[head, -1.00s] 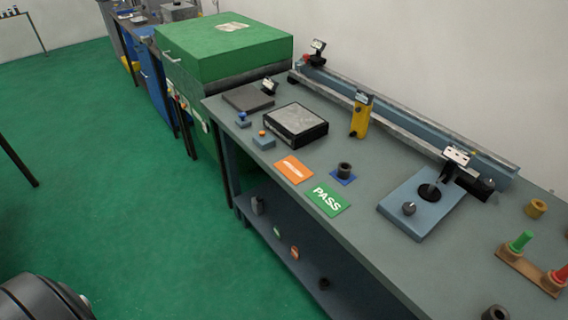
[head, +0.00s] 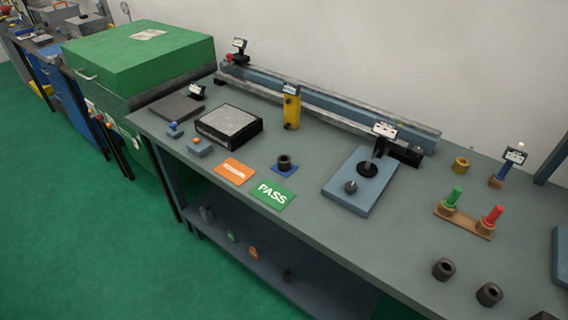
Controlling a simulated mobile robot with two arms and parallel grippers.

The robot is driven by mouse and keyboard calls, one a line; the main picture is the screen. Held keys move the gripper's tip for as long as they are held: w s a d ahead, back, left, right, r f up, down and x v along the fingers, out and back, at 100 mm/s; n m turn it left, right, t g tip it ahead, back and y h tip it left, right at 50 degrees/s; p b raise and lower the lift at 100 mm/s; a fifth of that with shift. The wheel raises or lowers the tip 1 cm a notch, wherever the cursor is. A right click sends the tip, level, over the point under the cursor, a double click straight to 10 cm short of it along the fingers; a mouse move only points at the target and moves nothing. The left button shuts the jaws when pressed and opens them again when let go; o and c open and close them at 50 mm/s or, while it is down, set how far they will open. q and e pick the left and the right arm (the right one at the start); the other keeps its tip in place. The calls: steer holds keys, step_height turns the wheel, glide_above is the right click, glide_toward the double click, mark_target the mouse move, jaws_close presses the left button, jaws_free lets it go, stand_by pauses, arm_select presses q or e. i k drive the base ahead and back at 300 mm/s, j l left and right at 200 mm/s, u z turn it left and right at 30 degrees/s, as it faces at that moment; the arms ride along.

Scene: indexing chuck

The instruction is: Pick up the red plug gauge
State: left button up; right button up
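The red plug gauge (head: 493,215) stands upright at the right end of a small wooden holder (head: 462,221) on the right part of the grey bench. A green plug gauge (head: 454,197) stands in the same holder, to its left. The red gauge's upper part shows clearly and its lower end is hidden in the holder. Neither of my grippers shows in the head view.
Dark ring parts (head: 443,269) lie in front of the holder, and a brass ring (head: 461,164) lies behind it. A small stand with a display (head: 513,157) is behind right. A blue plate fixture (head: 362,182) stands left. Bare bench (head: 400,225) lies between.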

mark_target(489, 221)
steer(key=z, duration=1.5)
steer(key=k+j+z, duration=0.35)
steer(key=z, duration=0.2)
steer(key=j, duration=0.1)
